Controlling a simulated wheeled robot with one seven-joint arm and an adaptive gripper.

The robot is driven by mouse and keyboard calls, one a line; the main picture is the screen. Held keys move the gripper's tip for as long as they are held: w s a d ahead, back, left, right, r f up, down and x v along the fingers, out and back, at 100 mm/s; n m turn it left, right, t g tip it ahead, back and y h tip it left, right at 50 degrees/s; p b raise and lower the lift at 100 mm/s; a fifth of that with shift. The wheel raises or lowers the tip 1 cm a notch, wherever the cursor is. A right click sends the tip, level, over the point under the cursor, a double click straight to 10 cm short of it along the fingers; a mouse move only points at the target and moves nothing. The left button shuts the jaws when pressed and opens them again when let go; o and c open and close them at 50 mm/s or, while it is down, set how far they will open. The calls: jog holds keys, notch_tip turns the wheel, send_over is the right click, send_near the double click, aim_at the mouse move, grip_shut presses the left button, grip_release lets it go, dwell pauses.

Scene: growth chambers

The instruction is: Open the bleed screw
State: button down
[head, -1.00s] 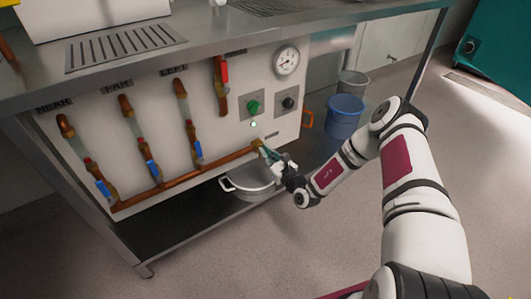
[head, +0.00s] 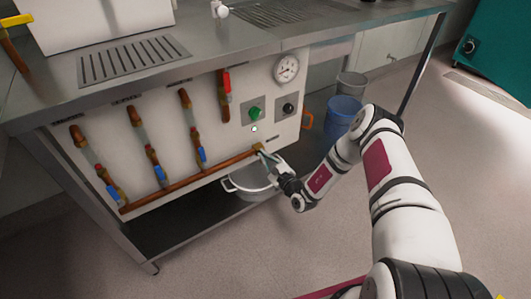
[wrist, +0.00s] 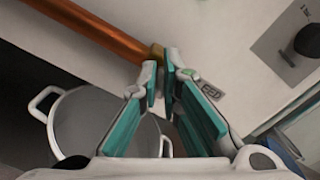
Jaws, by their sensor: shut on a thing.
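The bleed screw sits at the right end of the copper pipe (head: 190,181), by a brass end fitting (head: 257,147). My gripper (head: 264,154) is at that end, and in the wrist view its fingertips (wrist: 162,72) are closed in around a small part next to the brass fitting (wrist: 157,52). The fingers hide most of the screw, so how far it is turned cannot be seen. A partly hidden label (wrist: 211,90) is on the panel just right of the fingers.
A white two-handled pot (head: 250,184) stands below the pipe end on the lower shelf. Blue-handled valves (head: 160,173) hang left along the panel. A gauge (head: 286,68), a green knob (head: 255,113) and a black knob (head: 288,109) are above. A blue bucket (head: 343,115) stands behind.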

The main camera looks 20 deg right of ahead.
jog(key=n+p, duration=0.1)
jog(key=n, duration=0.1)
jog(key=n+p, duration=0.1)
jog(key=n, duration=0.2)
jog(key=n+p, duration=0.1)
jog(key=n, duration=0.1)
jog(key=shift+s+a+f+n+p, duration=0.1)
jog(key=shift+a+f+n+p, duration=0.1)
jog(key=shift+f+n+p, duration=0.15)
jog(key=shift+n, duration=0.25)
jog(key=c, duration=1.8)
grip_release()
jog(key=v, duration=1.2)
